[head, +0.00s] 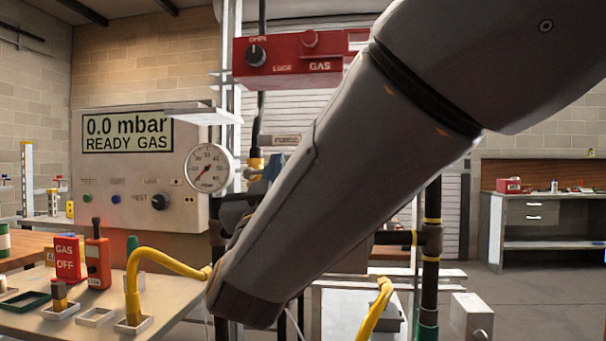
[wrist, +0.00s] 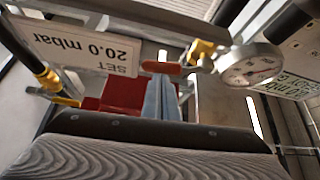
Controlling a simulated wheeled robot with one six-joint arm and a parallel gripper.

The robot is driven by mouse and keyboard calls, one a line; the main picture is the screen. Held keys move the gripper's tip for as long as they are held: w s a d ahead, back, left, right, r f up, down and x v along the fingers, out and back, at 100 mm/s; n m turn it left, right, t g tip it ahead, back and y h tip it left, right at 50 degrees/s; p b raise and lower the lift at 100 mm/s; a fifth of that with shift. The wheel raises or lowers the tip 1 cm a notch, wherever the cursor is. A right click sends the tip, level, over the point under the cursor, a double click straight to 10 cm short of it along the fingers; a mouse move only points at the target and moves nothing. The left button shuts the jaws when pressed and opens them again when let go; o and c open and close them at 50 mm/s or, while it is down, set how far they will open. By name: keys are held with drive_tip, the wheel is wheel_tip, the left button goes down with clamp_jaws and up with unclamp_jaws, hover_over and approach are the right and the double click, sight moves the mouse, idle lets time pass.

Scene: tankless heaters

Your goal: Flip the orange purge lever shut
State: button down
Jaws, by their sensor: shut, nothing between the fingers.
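The orange purge lever (wrist: 161,68) sticks out sideways from a yellow valve body (wrist: 200,55) in the upper middle of the wrist view. In the head view the yellow valve (head: 256,163) shows below the purge label (head: 287,139), but I cannot make out the lever there. My gripper (wrist: 161,80) is shut and empty, its blue-grey fingers pointing up at the lever in the wrist view. The fingertips look very close to the lever; I cannot tell whether they touch. In the head view my gripper (head: 273,166) is partly hidden behind my arm.
A round gauge (head: 209,167) sits beside the valve, also in the wrist view (wrist: 250,66). A display panel (head: 130,145) reads 0.0 mbar, READY GAS. A red gas box (head: 285,60) hangs above. An upside-down SET 20.0 mbar sign (wrist: 85,52) is near the fingers. Yellow hoses (head: 165,257) stand below.

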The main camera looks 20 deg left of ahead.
drive_tip(key=shift+d+f+m+b, duration=0.1)
drive_tip(key=shift+f+m+b, duration=0.25)
drive_tip(key=shift+f+m, duration=0.1)
drive_tip(key=shift+f, duration=0.2)
drive_tip(key=shift+r, duration=0.1)
wheel_tip(320, 180, up, 4)
drive_tip(key=s+p, duration=0.1)
drive_tip(key=p, duration=0.2)
drive_tip(key=v, duration=1)
drive_tip(key=shift+a+b, duration=0.25)
drive_tip(key=shift+b, duration=0.15)
drive_tip(key=shift+s, duration=0.15)
